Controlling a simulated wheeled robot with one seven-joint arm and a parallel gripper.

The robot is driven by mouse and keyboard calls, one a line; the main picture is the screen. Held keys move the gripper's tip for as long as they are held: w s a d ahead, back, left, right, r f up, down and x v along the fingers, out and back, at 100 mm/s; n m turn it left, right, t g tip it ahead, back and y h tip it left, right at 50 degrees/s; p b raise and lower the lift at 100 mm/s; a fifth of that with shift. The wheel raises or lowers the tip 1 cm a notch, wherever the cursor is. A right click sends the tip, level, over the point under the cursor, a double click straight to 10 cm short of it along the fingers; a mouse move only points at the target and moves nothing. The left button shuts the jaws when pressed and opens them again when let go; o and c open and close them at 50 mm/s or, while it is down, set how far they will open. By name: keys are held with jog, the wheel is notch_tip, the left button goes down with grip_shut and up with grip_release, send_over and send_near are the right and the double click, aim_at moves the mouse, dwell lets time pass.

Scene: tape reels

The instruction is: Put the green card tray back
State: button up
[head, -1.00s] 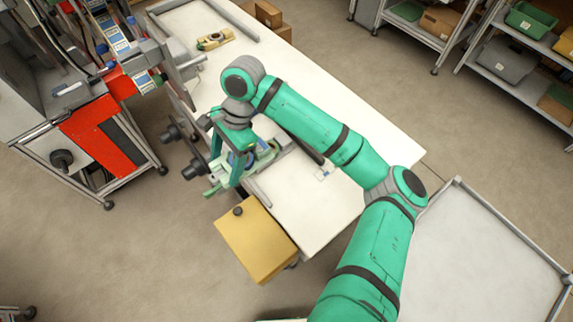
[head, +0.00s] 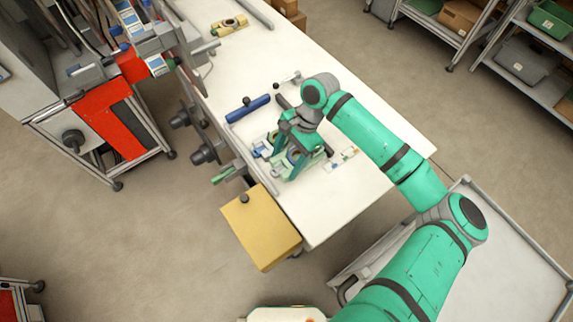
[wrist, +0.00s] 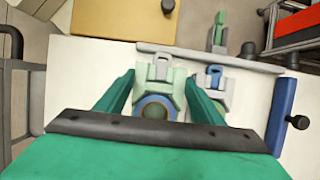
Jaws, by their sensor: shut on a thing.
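The pale green card tray (wrist: 178,88) has a grey clip at its far end and a reel with a blue ring. In the wrist view it lies between the two green fingers of my gripper (wrist: 160,98). My gripper is shut on it. In the head view, my gripper (head: 303,165) is over the white table near its front end, hiding much of the tray (head: 278,168). I cannot tell whether the tray touches the table. A pale grey tray with a blue clip (wrist: 213,80) is just right of the green one in the wrist view.
A blue bar with a black knob (head: 248,108) lies on the table (head: 320,215). A yellow tray (head: 230,25) is at the far end. Small labels (head: 342,160) lie right of my gripper.

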aim_at(289, 162)
jog(key=shift+d+f, duration=0.15)
jog(key=shift+f, duration=1.6)
jog(key=o, duration=1.1)
jog(key=shift+f, duration=0.1)
jog(key=shift+o, duration=0.2)
jog(key=v, duration=1.2)
jog(key=shift+r, duration=0.2)
